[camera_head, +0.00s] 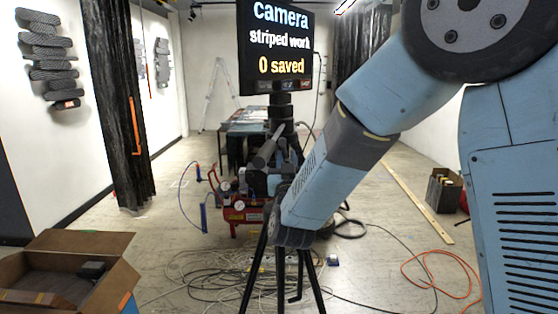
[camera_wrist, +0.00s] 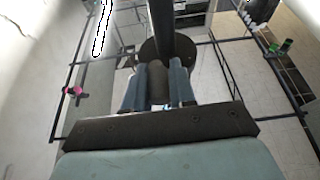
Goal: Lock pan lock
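A black tripod (camera_head: 262,268) stands in the middle of the head view, with a camera head and a grey handle (camera_head: 268,150) on it. A screen (camera_head: 277,45) on top reads "camera", "striped work", "0 saved". I cannot pick out the pan lock for sure. My arm comes down from the upper right to the tripod, and its fingers are hidden in the head view. In the wrist view my gripper (camera_wrist: 158,92) has two blue-grey fingers apart, with a dark rounded piece (camera_wrist: 158,76) between them. A dark disc and a black pole lie beyond. Contact is unclear.
A red compressor (camera_head: 240,212) stands behind the tripod. Cables (camera_head: 200,285) lie around its legs. An open cardboard box (camera_head: 65,270) is at front left, a dark box (camera_head: 443,190) at right. An orange hose (camera_head: 440,275) lies at front right. Thin black bars (camera_wrist: 85,70) show in the wrist view.

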